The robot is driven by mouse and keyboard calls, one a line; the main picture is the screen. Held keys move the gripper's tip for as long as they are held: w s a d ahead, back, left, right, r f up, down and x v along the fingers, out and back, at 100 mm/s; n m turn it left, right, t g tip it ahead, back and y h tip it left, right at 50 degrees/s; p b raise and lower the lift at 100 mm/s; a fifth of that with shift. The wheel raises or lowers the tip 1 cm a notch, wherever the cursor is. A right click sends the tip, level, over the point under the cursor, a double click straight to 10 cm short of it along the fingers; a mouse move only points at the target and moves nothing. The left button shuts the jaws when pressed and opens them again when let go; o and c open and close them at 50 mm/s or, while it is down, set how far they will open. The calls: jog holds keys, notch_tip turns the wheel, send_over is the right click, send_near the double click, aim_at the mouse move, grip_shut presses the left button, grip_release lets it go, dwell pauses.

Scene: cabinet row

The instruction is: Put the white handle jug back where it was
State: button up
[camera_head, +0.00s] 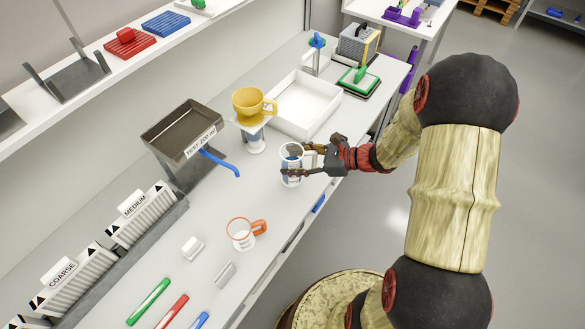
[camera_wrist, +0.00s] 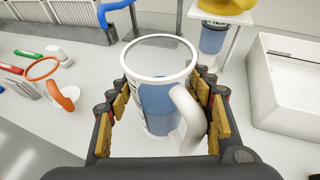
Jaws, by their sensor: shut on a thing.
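The white handle jug (camera_wrist: 160,62) is a clear jug with a white rim, a white handle and blue contents or a blue back. In the head view the jug (camera_head: 290,170) is near the front edge of the counter, right of centre. My gripper (camera_head: 300,163) is shut on it, with a finger on each side of its body. In the wrist view my gripper (camera_wrist: 165,105) has its padded fingers left and right of the jug, and the handle points toward the camera. The jug looks upright. I cannot tell whether its base touches the counter.
An orange handle jug (camera_head: 240,234) stands to the left. A yellow dripper (camera_head: 250,103) sits on a stand behind. A white bin (camera_head: 303,104) lies further right. A grey tank (camera_head: 184,136) with a blue spout stands at the back. Counter (camera_head: 225,200) around the jug is clear.

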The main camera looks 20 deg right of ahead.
jog(key=shift+w+f+b, duration=0.15)
jog(key=shift+f+b, duration=0.3)
jog(key=shift+f, duration=0.45)
jog(key=shift+w+f+b, duration=0.1)
jog(key=shift+f+b, duration=0.35)
jog(key=shift+f, duration=0.4)
jog(key=shift+f, duration=0.1)
jog(key=o, duration=1.6)
jog(key=shift+c, duration=0.2)
jog(key=shift+o, duration=0.4)
